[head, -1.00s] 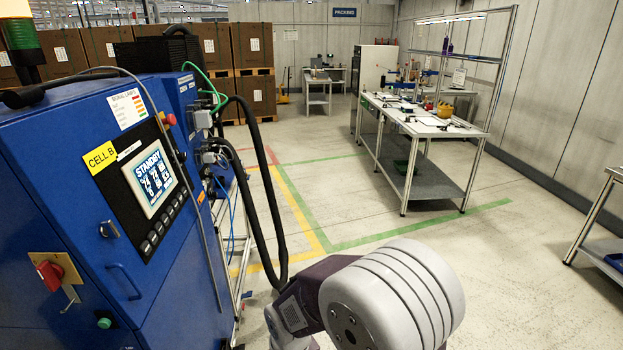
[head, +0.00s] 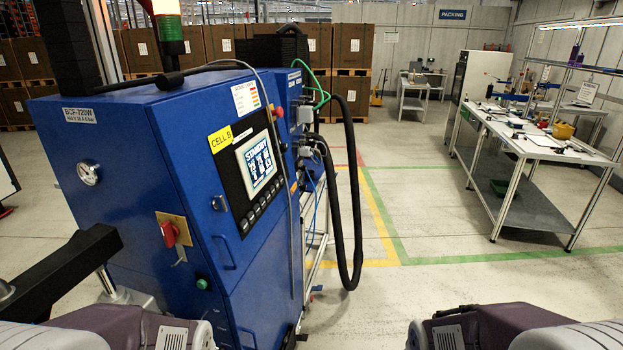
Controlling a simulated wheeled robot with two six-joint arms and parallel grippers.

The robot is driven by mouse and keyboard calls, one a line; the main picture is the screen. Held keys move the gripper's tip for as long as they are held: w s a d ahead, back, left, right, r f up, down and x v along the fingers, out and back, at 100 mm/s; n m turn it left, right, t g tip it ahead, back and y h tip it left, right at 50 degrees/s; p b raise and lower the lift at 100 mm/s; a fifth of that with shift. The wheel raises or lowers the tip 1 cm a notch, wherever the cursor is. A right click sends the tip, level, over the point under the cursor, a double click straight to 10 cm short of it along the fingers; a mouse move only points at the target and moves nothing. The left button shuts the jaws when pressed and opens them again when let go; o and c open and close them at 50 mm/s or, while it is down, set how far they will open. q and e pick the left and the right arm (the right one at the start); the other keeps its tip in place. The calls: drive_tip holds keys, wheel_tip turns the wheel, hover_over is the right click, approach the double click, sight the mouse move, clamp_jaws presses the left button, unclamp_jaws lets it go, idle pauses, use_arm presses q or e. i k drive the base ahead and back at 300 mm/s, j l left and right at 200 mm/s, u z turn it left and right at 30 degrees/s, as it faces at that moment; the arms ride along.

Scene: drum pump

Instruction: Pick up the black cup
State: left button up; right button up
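I cannot make out a black cup in the head view. A white workbench (head: 520,140) at the right carries several small dark items, too small to tell apart. Parts of both my arms show along the bottom edge, at the left and at the right. Neither of my grippers is in view.
A large blue machine (head: 130,170) labelled CELL B fills the left, with a thick black hose (head: 356,200) hanging at its right side. Stacked brown boxes (head: 352,45) stand at the back. The floor between machine and workbench, with green and yellow lines, is clear.

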sight(310, 176)
drive_tip(key=i+l+u, duration=0.2)
drive_tip(key=l, duration=0.15)
drive_tip(key=l+u, duration=0.2)
drive_tip(key=l, duration=0.2)
drive_tip(key=i+l+u, duration=0.2)
drive_tip(key=l, duration=0.2)
drive_tip(key=i+l+u, duration=0.25)
drive_tip(key=l, duration=0.2)
drive_tip(key=i+l+u, duration=0.3)
drive_tip(key=l, duration=0.2)
drive_tip(key=i+l+u, duration=0.25)
drive_tip(key=l, duration=0.3)
drive_tip(key=l+u, duration=0.25)
drive_tip(key=l, duration=0.35)
drive_tip(key=i+l+u, duration=0.15)
drive_tip(key=l+u, duration=0.15)
drive_tip(key=l, duration=0.3)
drive_tip(key=l+u, duration=0.25)
drive_tip(key=l, duration=0.4)
drive_tip(key=i+l+u, duration=0.25)
drive_tip(key=l, duration=0.25)
drive_tip(key=l+u, duration=0.25)
drive_tip(key=l, duration=0.25)
drive_tip(key=i+l+u, duration=0.25)
drive_tip(key=l, duration=0.3)
drive_tip(key=k+j, duration=0.05)
drive_tip(key=k, duration=0.05)
